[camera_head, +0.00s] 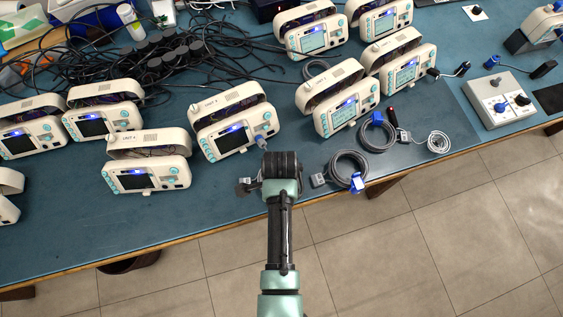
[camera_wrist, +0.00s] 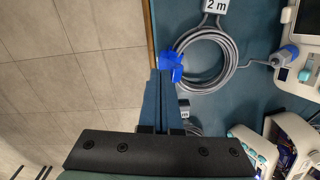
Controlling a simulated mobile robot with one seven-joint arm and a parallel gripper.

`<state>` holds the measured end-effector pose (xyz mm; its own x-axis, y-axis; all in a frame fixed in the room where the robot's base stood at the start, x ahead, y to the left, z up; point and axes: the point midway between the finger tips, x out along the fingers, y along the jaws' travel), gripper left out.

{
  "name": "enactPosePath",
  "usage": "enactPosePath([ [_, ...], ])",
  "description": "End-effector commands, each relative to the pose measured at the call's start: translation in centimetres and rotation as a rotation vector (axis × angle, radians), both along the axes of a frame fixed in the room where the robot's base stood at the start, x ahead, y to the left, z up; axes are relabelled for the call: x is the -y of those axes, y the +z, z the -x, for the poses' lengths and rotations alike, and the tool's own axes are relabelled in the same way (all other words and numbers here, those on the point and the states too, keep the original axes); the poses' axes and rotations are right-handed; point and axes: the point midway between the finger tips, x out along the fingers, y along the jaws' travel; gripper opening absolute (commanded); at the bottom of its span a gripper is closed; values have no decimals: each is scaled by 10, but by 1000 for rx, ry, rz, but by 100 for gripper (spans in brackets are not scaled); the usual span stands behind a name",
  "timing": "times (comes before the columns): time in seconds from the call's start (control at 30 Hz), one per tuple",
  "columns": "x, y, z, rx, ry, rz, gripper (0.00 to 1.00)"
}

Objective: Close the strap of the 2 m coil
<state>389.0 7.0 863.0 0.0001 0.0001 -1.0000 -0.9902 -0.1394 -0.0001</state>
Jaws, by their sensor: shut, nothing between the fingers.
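The 2 m coil (camera_wrist: 230,60) is a ring of grey cable near the table edge, with a white tag (camera_wrist: 215,6) reading "2 m". Its blue strap (camera_wrist: 171,64) sits on the edge-side part of the ring, with tabs spread apart. My gripper (camera_wrist: 161,74) is shut and empty. Its fingertips appear right at the strap's edge; I cannot tell whether they touch. In the head view my gripper (camera_head: 281,165) points down over the coil and hides most of it. Only the tag (camera_head: 245,187) shows clearly, left of my gripper.
Another coil (camera_head: 336,163) with a blue strap lies to the right, and further coils (camera_head: 366,145) (camera_head: 437,132) beyond it. A monitor (camera_head: 231,121) stands behind, with a cable connector (camera_wrist: 284,56) beside the 2 m coil. The table's front edge is close.

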Motion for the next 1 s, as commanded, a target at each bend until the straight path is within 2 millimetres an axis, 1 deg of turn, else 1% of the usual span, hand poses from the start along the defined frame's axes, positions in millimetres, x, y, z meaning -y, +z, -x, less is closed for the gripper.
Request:
enactPosePath([
  [0.23, -1, -1, -10, 1, 0, 0, 0],
  [0.57, -1, -1, -12, 1, 0, 0, 0],
  [0.8, -3, -4, -22, 1, 0, 0, 0],
  [1.0, -3, -3, -22, 1, 0, 0, 0],
])
